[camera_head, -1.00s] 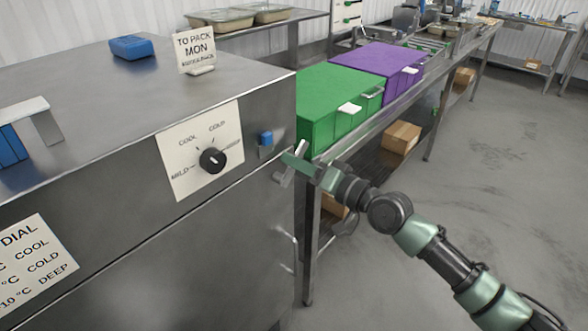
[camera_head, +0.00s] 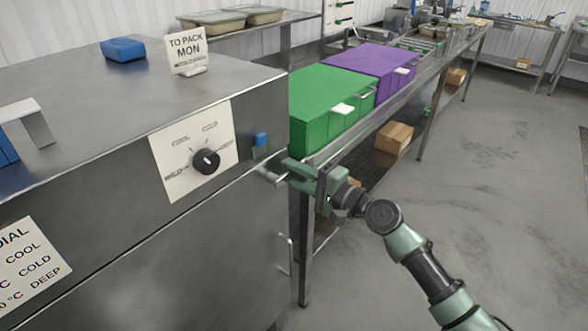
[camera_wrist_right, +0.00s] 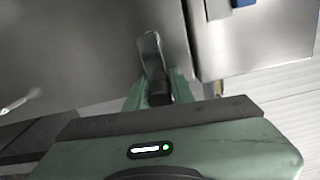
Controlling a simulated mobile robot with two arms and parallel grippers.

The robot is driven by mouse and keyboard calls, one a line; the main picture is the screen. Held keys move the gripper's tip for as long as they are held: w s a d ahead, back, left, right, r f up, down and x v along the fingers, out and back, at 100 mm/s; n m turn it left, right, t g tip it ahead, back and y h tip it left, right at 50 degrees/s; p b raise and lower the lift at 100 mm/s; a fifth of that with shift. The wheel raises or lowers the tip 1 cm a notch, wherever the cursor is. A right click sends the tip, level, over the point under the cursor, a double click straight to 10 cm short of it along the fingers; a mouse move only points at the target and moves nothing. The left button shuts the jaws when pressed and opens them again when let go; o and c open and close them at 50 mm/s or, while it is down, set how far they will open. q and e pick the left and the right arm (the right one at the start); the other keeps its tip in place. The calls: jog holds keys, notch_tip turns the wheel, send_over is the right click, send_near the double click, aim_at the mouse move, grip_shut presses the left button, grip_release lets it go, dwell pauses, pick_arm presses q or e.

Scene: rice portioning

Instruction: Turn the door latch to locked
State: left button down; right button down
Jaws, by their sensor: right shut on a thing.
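The metal door latch (camera_head: 267,174) sits at the right end of the steel cabinet's front, just below the upper panel's edge. My right gripper (camera_head: 287,178), green with a dark wrist, reaches it from the right and is shut on it. In the right wrist view, the latch handle (camera_wrist_right: 151,50) sticks out between the two green fingers of my right gripper (camera_wrist_right: 158,82). The inner end of the handle is partly hidden between the fingers. My left gripper is not in view.
A black dial (camera_head: 206,161) and a small blue part (camera_head: 260,140) are on the cabinet panel above the latch. A green box (camera_head: 325,95) and a purple box (camera_head: 365,62) stand on the steel bench to the right. The floor at right is clear.

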jog(key=shift+w+r+m, duration=0.1)
jog(key=shift+r+m, duration=0.25)
jog(key=shift+m, duration=0.25)
jog(key=c, duration=1.3)
grip_release()
jog(key=shift+o, duration=0.2)
jog(key=shift+f, duration=0.2)
jog(key=b+v, duration=0.1)
jog(key=v, duration=0.7)
jog(key=shift+a, duration=0.1)
